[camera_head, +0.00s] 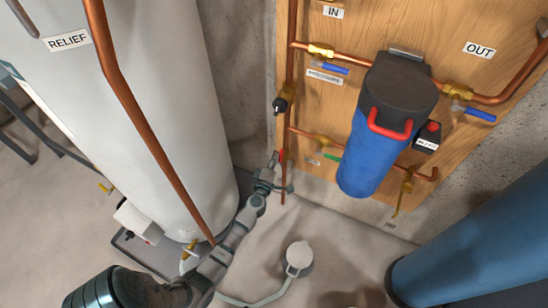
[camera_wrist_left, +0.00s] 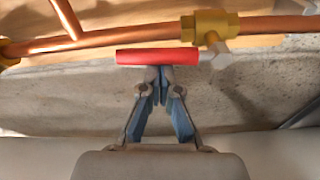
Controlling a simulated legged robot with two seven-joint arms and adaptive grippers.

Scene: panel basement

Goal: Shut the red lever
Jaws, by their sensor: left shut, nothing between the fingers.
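The red lever (camera_wrist_left: 158,57) lies level across the left wrist view, and its right end joins a brass valve (camera_wrist_left: 212,26) on a copper pipe. In the head view only a small bit of the red lever (camera_head: 281,155) shows, beside the vertical copper pipe. My left gripper (camera_head: 274,158) reaches in from the lower left in the head view. In the left wrist view its fingers (camera_wrist_left: 160,72) are shut and empty, with the tips at the lever's lower edge, near its middle. I cannot tell whether they touch it. My right gripper is not in view.
A white tank (camera_head: 165,130) stands left of my left arm. A blue filter housing (camera_head: 372,155) with a red handle hangs on the wooden panel (camera_head: 375,35) to the right. A large blue cylinder (camera_head: 480,245) stands lower right. A pale round object (camera_head: 299,255) is near the floor.

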